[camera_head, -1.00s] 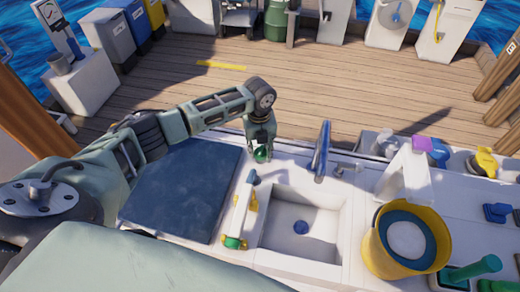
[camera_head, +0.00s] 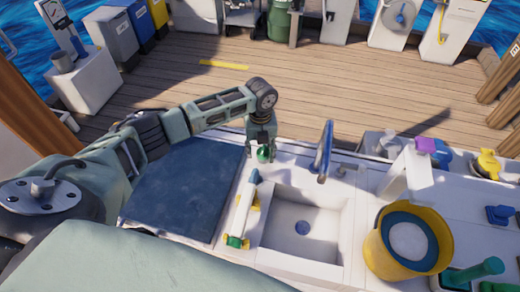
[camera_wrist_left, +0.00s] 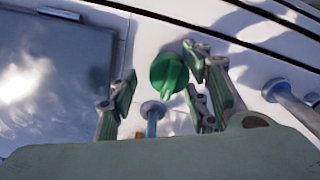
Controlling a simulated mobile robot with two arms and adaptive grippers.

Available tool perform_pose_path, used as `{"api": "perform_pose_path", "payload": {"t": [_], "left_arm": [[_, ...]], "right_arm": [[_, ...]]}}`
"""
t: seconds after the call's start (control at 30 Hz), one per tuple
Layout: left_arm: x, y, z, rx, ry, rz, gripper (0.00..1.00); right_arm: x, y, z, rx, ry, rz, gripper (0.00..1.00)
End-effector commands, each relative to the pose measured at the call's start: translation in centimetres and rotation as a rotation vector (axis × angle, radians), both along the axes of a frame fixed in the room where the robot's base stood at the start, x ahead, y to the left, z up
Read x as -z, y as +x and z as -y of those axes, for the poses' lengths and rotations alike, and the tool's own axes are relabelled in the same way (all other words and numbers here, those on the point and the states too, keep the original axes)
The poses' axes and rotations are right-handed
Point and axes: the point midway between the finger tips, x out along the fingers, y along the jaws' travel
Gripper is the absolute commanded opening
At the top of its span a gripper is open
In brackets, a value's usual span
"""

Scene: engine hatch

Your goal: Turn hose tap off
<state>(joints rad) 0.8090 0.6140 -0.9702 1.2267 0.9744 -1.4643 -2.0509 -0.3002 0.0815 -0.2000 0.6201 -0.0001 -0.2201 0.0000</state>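The hose tap has a round green handle (camera_head: 264,155) and stands on the white counter behind the sink's left corner. In the left wrist view the green handle (camera_wrist_left: 168,73) has its narrow lever pointing toward my gripper's base. A short blue spout (camera_wrist_left: 153,115) is just below it. My left gripper (camera_head: 262,147) is over the tap, with its fingers apart. In the left wrist view my left gripper (camera_wrist_left: 163,98) has one finger left of the handle with a gap, and the other close on its right. I cannot tell whether that finger touches it. My right gripper is not in view.
A sink (camera_head: 326,229) with a blue faucet (camera_head: 323,150) is right of the tap. A white item with green and yellow ends (camera_head: 241,214) lies left of the sink. A dark blue panel (camera_head: 187,188) is further left. A yellow bucket (camera_head: 381,256) stands at the right.

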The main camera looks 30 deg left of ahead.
Motion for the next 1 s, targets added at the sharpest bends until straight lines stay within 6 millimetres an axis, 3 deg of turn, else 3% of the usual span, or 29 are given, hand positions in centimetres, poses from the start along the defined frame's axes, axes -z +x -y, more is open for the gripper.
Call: {"api": "perform_pose_path", "payload": {"t": [0.33, 0.73, 1.0], "left_arm": [[-1.1, 0.3, 0.1, 0.001, -0.002, 0.007, 0.44], [-9.1, 0.3, 0.1, 0.001, -0.002, 0.008, 0.44], [-11.9, 0.1, 0.1, 0.000, -0.001, 0.002, 0.44]], "right_arm": [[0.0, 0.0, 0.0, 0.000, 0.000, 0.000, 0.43], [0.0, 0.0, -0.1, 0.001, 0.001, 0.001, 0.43], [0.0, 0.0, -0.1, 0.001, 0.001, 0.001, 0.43]]}}
